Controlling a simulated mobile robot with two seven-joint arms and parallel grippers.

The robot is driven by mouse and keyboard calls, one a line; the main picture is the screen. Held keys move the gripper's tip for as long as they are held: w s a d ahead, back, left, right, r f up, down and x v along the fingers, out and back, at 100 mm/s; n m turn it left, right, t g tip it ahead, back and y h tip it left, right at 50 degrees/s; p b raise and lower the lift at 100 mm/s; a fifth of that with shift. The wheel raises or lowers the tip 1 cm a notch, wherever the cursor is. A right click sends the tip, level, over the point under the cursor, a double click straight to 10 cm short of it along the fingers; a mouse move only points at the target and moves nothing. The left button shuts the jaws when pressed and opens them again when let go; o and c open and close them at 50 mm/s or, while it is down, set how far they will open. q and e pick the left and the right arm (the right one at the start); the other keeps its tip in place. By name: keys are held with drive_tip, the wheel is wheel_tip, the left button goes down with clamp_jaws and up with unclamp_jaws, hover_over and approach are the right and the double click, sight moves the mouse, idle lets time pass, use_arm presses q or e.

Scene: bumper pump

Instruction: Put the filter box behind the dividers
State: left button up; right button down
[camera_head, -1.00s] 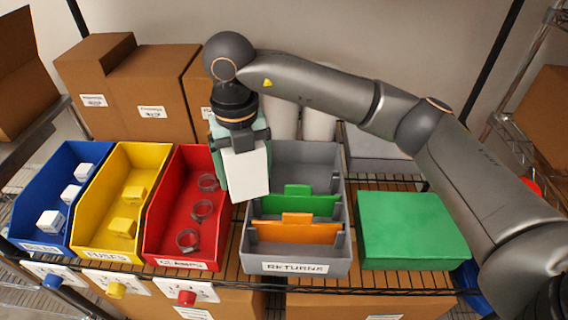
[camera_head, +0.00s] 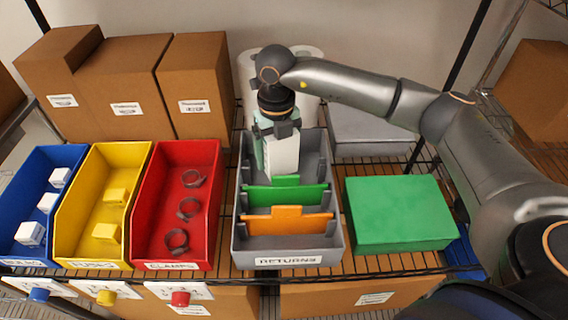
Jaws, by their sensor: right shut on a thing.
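The filter box (camera_head: 283,157) is a white and pale green box, held upright by my right gripper (camera_head: 276,128), which is shut on it. The box is over the rear part of the grey returns bin (camera_head: 242,240), behind the green divider (camera_head: 300,194) and the orange divider (camera_head: 285,222). Its lower end appears to be inside the bin, just behind the green divider; whether it touches the bin floor is hidden. My left gripper is not in view.
A red bin (camera_head: 146,215) with clamps stands left of the returns bin, then yellow (camera_head: 70,225) and blue (camera_head: 15,205) bins. A green box (camera_head: 398,214) is at the right. Cardboard boxes (camera_head: 125,90) and white rolls (camera_head: 307,68) stand behind.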

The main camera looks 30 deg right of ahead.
sight(284, 162)
drive_tip(key=f, duration=0.1)
drive_tip(key=d+f, duration=0.2)
drive_tip(key=f, duration=0.1)
drive_tip(key=shift+w, duration=0.15)
drive_tip(key=shift+a+f, duration=0.1)
drive_tip(key=shift+f, duration=0.45)
drive_tip(key=shift+f, duration=0.2)
unclamp_jaws()
drive_tip(key=shift+r, duration=0.15)
wheel_tip(284, 162, up, 12)
drive_tip(key=shift+r, duration=0.1)
